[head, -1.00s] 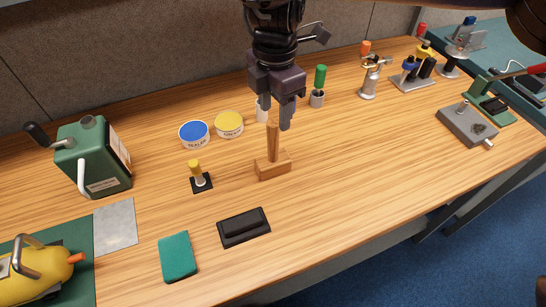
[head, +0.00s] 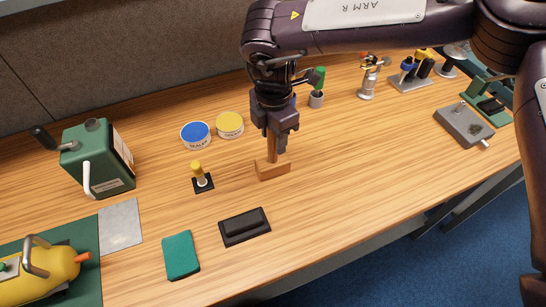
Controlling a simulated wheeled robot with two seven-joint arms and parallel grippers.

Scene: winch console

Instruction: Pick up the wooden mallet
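The wooden mallet (head: 272,170) stands on its head on the bench, with its handle pointing up. My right gripper (head: 276,136) is above the mallet's head, pointing down, with its fingers at the handle. The gripper hides the upper part of the handle. I cannot tell whether the fingers are closed on it or only around it. The mallet's head appears to rest on the wood. My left gripper is not in view.
A blue-lidded tin (head: 195,134) and a yellow-lidded tin (head: 230,124) stand left of my gripper. A small yellow-handled tool (head: 199,175) is left of the mallet. A black block (head: 244,226) and a teal pad (head: 180,255) lie in front.

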